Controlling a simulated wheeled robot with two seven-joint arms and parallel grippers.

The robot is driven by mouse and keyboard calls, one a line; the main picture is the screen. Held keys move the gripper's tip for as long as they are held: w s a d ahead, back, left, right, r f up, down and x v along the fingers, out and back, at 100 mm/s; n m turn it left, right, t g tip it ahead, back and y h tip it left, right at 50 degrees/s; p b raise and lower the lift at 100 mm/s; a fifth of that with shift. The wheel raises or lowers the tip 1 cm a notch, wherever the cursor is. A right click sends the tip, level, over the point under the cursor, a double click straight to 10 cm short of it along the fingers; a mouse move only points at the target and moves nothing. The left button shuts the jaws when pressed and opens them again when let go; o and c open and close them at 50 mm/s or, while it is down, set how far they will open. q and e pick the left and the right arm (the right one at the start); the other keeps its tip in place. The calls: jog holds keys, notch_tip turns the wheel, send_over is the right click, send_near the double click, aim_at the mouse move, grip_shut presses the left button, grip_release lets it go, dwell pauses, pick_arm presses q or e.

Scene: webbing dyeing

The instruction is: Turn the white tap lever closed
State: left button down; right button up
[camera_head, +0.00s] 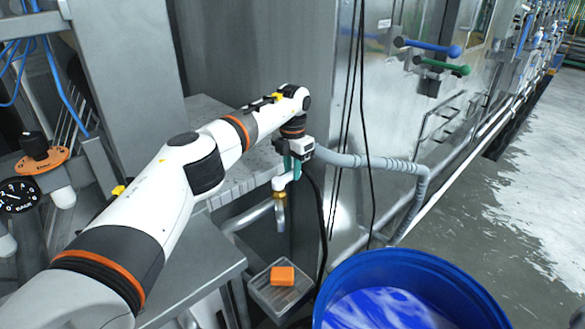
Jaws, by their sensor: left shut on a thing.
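The white tap lever (281,183) sits below my left gripper, above a brass fitting (280,196) on a metal pipe. My left gripper (292,165) reaches in from the left with its teal fingers pointing down. It is shut on the white lever, and the fingers and wrist hide part of it. My right gripper is not in view.
A blue barrel (400,275) with blue and white contents stands at the lower right. A grey hose (375,163) and hanging black cables (352,110) are close by on the right.

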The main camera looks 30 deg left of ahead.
aim_at(292, 172)
pick_arm(q)
jog(key=c, duration=1.2)
grip_release()
jog(key=shift+a, duration=0.1)
jog(key=shift+r, duration=0.15)
jog(key=shift+w+r, duration=0.1)
jog(key=shift+r, duration=0.25)
notch_tip(292, 172, up, 11)
jog(key=b, duration=0.1)
